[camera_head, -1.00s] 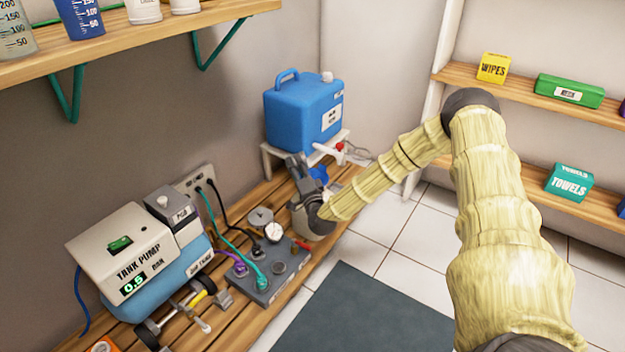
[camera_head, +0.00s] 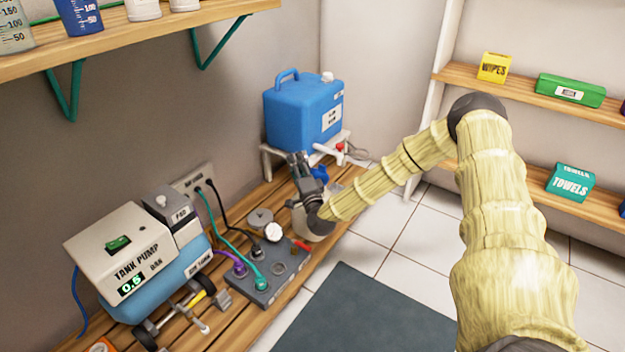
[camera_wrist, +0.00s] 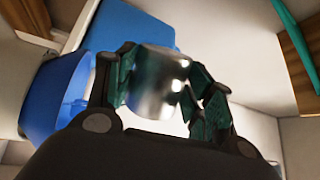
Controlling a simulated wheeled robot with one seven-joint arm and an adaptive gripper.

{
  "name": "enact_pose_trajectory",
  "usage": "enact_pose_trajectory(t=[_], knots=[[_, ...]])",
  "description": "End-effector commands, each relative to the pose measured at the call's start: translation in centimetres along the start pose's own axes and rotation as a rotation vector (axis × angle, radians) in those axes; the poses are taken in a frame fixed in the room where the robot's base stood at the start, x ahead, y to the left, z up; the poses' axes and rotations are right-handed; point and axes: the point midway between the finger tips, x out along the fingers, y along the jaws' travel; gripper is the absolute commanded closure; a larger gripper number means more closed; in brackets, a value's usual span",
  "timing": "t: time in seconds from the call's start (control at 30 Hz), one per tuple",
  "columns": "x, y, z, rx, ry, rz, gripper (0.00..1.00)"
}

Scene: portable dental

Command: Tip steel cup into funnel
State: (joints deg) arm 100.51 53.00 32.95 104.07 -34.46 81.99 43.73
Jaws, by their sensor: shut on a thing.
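My gripper (camera_wrist: 160,85) is shut on the steel cup (camera_wrist: 160,75), a shiny metal cylinder held between both fingers in the wrist view. The blue funnel (camera_wrist: 60,95) is left of the cup in the wrist view, partly hidden by a finger. In the head view the funnel (camera_head: 320,173) shows as a small blue shape just behind and right of my gripper (camera_head: 297,162). The cup is not clearly visible in the head view. I cannot tell how far the cup is tilted or whether it touches the funnel.
A blue water container (camera_head: 300,115) with a tap sits on a white stand (camera_head: 272,160) behind my gripper. A grey valve box (camera_head: 262,285) with hoses and a tank pump (camera_head: 120,250) are on the wooden bench to the left. A shelf (camera_head: 150,30) overhangs the upper left.

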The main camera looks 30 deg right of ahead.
Motion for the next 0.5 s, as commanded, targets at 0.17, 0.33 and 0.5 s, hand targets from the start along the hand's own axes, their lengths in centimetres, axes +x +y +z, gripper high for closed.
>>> enact_pose_trajectory(t=[0.17, 0.33, 0.5], knots=[[0.04, -0.08, 0.12, 0.020, 0.005, -0.004, 0.73], [0.20, -0.13, 0.05, 0.041, 0.010, -0.007, 0.73], [0.27, -0.18, -0.01, 0.060, 0.015, -0.010, 0.73]])
